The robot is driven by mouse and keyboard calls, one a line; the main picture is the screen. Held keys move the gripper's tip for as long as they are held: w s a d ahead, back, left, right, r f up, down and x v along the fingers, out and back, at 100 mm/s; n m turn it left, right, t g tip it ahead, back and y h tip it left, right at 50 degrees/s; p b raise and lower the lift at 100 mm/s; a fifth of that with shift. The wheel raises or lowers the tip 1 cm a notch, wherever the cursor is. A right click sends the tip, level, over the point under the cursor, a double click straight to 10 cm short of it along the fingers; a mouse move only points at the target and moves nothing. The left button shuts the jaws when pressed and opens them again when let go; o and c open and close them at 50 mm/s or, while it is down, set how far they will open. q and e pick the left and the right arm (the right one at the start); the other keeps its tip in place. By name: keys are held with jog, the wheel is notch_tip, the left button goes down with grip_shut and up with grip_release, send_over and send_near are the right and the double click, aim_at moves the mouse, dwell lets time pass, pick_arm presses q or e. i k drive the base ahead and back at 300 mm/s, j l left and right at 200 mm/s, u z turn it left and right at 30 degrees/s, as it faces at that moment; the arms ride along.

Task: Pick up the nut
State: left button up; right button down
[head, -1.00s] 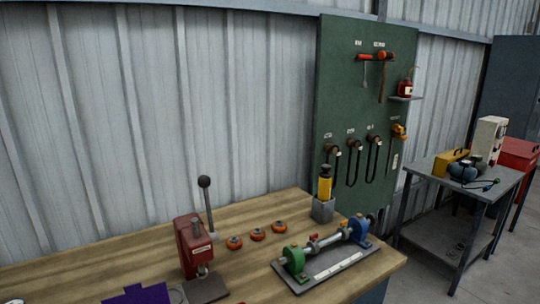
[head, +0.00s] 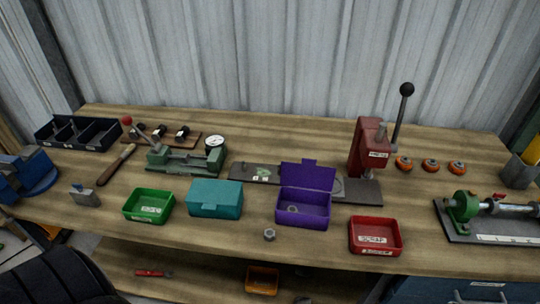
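A small grey metal nut (head: 270,234) lies on the wooden workbench (head: 225,240) near its front edge. It sits in front of the open purple box (head: 303,213), to the left of the red scrap tray (head: 375,236). A ring-like part (head: 292,209) shows inside the purple box. Neither of my grippers is in view.
A teal closed box (head: 214,198) and a green tray (head: 149,205) stand left of the nut. A red press (head: 369,148) with a tall lever stands behind. A black ribbed shape (head: 62,280) fills the lower left. Bench space right around the nut is clear.

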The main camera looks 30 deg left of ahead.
aim_at(269, 235)
jog(key=j+u, duration=0.15)
jog(key=u, duration=0.25)
jog(key=j+u, duration=0.1)
jog(key=u, duration=0.3)
jog(key=i, duration=0.05)
